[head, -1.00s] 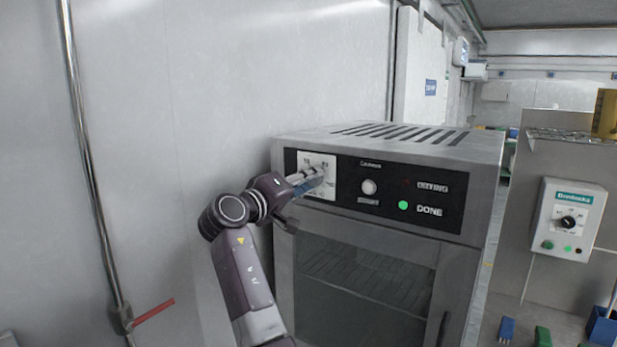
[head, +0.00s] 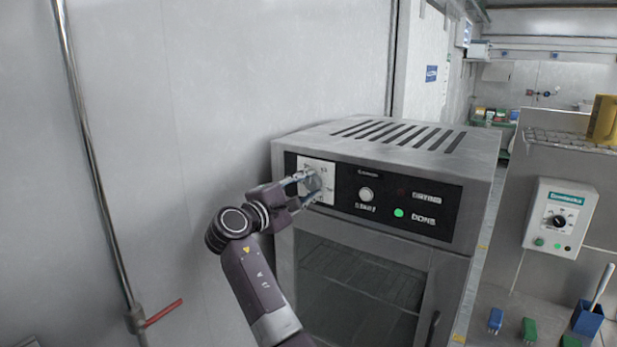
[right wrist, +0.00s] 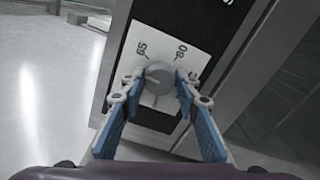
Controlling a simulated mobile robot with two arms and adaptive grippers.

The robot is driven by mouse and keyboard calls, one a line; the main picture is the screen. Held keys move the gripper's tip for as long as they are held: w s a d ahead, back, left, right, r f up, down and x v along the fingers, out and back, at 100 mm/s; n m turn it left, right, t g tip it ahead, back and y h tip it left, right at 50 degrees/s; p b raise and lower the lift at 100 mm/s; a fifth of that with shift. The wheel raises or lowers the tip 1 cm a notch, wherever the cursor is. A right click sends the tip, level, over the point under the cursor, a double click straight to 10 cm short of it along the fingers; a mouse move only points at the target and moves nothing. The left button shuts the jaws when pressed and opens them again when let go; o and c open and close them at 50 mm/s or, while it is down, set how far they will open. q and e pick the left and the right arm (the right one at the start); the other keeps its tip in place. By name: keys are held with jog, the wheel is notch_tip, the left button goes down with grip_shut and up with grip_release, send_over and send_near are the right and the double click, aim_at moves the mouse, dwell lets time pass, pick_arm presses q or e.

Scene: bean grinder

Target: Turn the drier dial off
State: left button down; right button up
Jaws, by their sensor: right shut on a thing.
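The drier (head: 470,160) is a grey metal oven-like box with a black control panel. Its dial (right wrist: 158,77) is a round grey knob on a white plate marked 65 and 80 in the right wrist view. In the head view the dial (head: 313,183) is partly covered by my fingers. My right gripper (right wrist: 158,84) has its two blue-padded fingers on either side of the knob, shut on it. In the head view the right gripper (head: 308,187) reaches the plate from the left. The knob's pointer is not clear. My left gripper is out of view.
A start button (head: 366,195) and a lit green done light (head: 399,213) sit right of the dial. A metal pipe with a red lever (head: 164,312) runs down the left wall. A white control box (head: 558,218) stands at the right.

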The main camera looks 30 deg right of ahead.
jog(key=shift+r+n+p, duration=0.1)
jog(key=shift+n+p, duration=0.25)
jog(key=shift+n, duration=1.55)
jog(key=n, duration=0.6)
jog(key=shift+w, duration=0.1)
jog(key=n, duration=0.6)
jog(key=shift+f+n, duration=0.2)
jog(key=shift+n, duration=0.1)
jog(key=n, duration=0.5)
jog(key=shift+f, duration=0.2)
jog(key=o, duration=1.2)
jog(key=shift+a+r, duration=0.1)
jog(key=shift+r, duration=0.1)
jog(key=shift+c, duration=0.2)
